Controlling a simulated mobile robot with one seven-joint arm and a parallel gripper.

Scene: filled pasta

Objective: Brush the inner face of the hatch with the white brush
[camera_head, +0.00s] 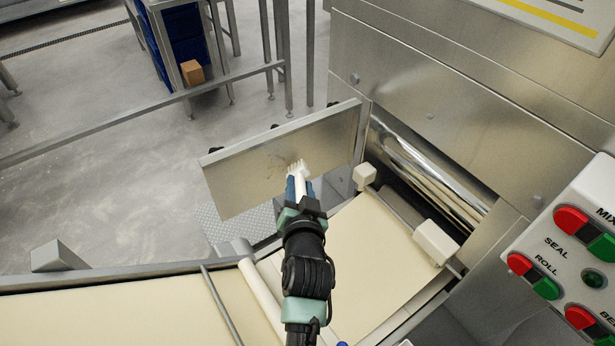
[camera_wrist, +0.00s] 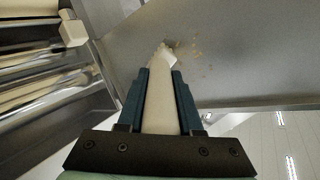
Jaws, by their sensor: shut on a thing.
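The hatch (camera_head: 235,178) stands open, swung out from the machine, its brushed-metal inner face towards me. A brownish smudge marks the middle of that face; it also shows on the hatch in the wrist view (camera_wrist: 230,50). My gripper (camera_head: 299,190) is shut on the handle of the white brush (camera_head: 300,168). In the wrist view the brush (camera_wrist: 160,105) lies between the two blue fingers (camera_wrist: 160,100), its head pointing at the hatch. The brush head is at the right edge of the smudge, at or very close to the face; I cannot tell if the bristles touch.
Shiny rollers (camera_head: 425,170) lie in the opening right of the hatch. A cream belt (camera_head: 365,250) runs below my arm, with cream blocks (camera_head: 435,242) beside it. A control panel (camera_head: 570,250) with red and green buttons is at the right.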

